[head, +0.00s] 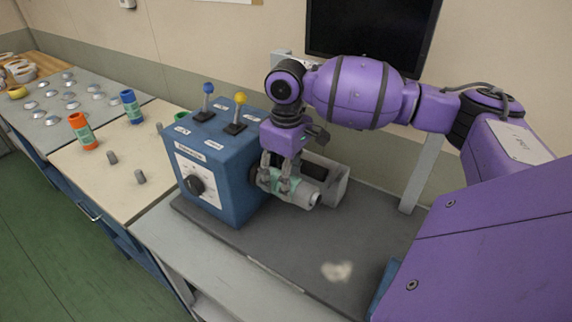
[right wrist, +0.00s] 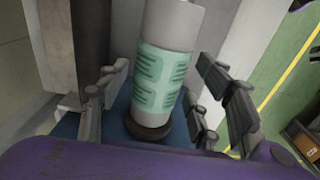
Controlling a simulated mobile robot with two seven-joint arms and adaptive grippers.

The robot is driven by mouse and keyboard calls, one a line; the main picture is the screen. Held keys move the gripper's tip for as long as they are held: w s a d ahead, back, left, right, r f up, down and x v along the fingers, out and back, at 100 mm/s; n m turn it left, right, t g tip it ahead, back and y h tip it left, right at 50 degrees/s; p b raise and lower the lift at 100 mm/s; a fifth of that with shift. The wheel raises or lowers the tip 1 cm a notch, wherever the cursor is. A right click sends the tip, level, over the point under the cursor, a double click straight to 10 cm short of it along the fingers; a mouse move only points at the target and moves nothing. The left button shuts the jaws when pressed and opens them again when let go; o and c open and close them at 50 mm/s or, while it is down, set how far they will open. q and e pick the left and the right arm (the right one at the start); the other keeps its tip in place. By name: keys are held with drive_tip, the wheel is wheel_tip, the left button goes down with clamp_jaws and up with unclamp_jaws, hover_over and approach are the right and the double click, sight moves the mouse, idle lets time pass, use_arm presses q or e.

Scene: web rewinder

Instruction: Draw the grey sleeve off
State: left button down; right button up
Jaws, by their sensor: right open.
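The grey sleeve (head: 304,194), with a pale green printed band, lies sideways on the right face of the blue machine (head: 225,200). Its free end points right. In the right wrist view the sleeve (right wrist: 172,25) runs between the fingers, its far end at a dark round collar (right wrist: 148,132). My right gripper (head: 280,184) comes down from above at the sleeve's machine side. In the right wrist view my right gripper (right wrist: 165,75) is open, fingers on either side of the sleeve with visible gaps. My left gripper is not in view.
A grey block-like part (head: 328,179) stands close behind the sleeve. The machine carries a blue lever (head: 207,97), a yellow lever (head: 238,112) and a black knob (head: 195,185). Orange (head: 82,130) and blue (head: 131,106) sleeves stand on the left bench. The dark mat (head: 290,255) is mostly clear, with a pale patch.

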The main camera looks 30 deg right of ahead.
drive_tip(key=shift+f, duration=1.6)
drive_tip(key=c, duration=1.3)
